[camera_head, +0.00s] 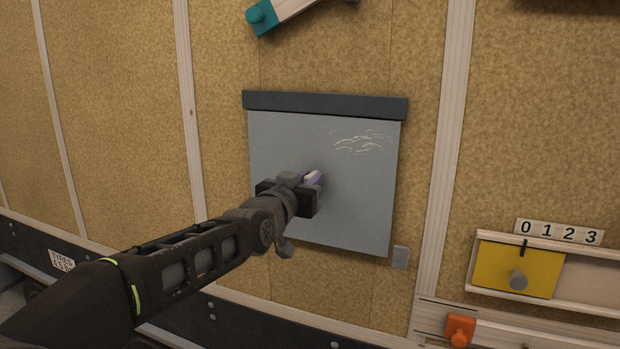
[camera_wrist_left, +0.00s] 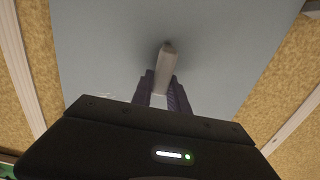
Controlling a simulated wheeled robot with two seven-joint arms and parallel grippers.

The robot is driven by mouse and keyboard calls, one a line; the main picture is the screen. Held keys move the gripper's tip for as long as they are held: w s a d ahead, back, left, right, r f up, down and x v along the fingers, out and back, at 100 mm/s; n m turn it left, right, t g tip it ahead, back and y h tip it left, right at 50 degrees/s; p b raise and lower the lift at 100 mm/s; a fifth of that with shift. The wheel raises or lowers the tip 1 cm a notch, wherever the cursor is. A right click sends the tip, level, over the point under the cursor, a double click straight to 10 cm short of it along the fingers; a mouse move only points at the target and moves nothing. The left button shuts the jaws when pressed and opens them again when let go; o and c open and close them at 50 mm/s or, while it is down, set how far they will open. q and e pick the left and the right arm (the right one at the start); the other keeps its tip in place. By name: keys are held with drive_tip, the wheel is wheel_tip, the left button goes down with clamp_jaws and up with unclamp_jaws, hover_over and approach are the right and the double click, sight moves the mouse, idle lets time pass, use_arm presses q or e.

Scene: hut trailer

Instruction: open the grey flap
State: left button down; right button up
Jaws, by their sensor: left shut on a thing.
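The grey flap (camera_head: 350,200) is a flat square panel on the wall, under a dark strip (camera_head: 325,104) along its top edge. Pale scratch marks show on its upper right. My left gripper (camera_head: 314,180) is in front of the middle of the flap and hides part of it. In the left wrist view, the purple fingers (camera_wrist_left: 164,92) are shut on a pale peg-like handle (camera_wrist_left: 167,62) that meets the flap's grey surface (camera_wrist_left: 105,45). The flap looks about flat against the wall, but I cannot tell if a small gap exists. My right gripper is not in view.
A small grey block (camera_head: 400,257) is on the wall by the flap's lower right corner. A yellow sliding panel (camera_head: 518,270) with a knob sits under a number strip (camera_head: 559,232). An orange piece (camera_head: 460,330) is below, and a teal-ended bar (camera_head: 262,17) is above.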

sight(310, 175)
use_arm(q)
drive_tip(key=s+g+p, duration=0.1)
drive_tip(key=p, duration=0.1)
drive_tip(key=s+r+g+p, duration=0.1)
drive_tip(key=p, duration=0.2)
drive_tip(key=s+r+g+y+p, duration=0.1)
drive_tip(key=p, duration=0.1)
drive_tip(key=shift+s+a+r, duration=0.25)
drive_tip(key=shift+a, duration=0.1)
drive_tip(key=shift+s+a+r+g+y, duration=0.35)
drive_tip(key=shift+s+g, duration=0.15)
drive_tip(key=shift+g, duration=0.2)
drive_tip(key=shift+s+a+r+g+y, duration=0.15)
drive_tip(key=shift+s+a+r+g, duration=0.05)
drive_tip(key=shift+s+r+g, duration=0.3)
drive_tip(key=shift+s+a+r+g+y, duration=0.15)
drive_tip(key=shift+s+r+g, duration=0.2)
drive_tip(key=shift+g, duration=0.25)
drive_tip(key=c, duration=1.3)
unclamp_jaws()
drive_tip(key=shift+s, duration=0.1)
